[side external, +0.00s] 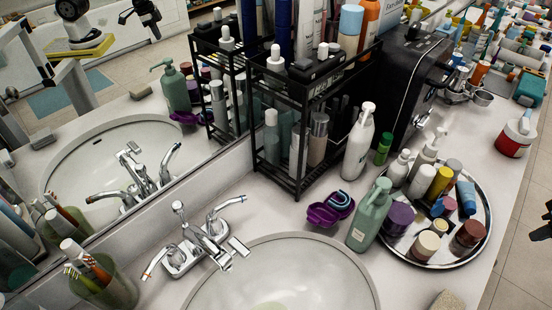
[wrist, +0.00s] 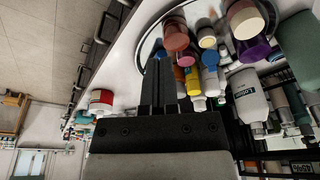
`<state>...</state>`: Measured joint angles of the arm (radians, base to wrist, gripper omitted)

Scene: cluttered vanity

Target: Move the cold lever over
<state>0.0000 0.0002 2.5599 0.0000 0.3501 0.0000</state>
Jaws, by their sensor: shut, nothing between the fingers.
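The chrome faucet (side external: 208,242) stands behind the sink basin in the side external view. One lever (side external: 230,203) reaches to the upper right, with what looks like a bluish tip; this appears to be the cold lever. The other lever (side external: 157,262) points lower left and has an orange-red tip. The faucet does not show in the wrist view. My gripper (wrist: 159,66) is shut and empty in the wrist view, well away from the faucet. A dark part at the right edge of the side external view may be my gripper, mostly cut off.
A round mirrored tray (side external: 436,262) holds several bottles and jars. A green pump bottle (side external: 370,218) and a purple case (side external: 330,209) stand between tray and basin (side external: 365,285). A black rack (side external: 297,184) stands behind. A cup of toothbrushes (side external: 120,290) is left of the faucet.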

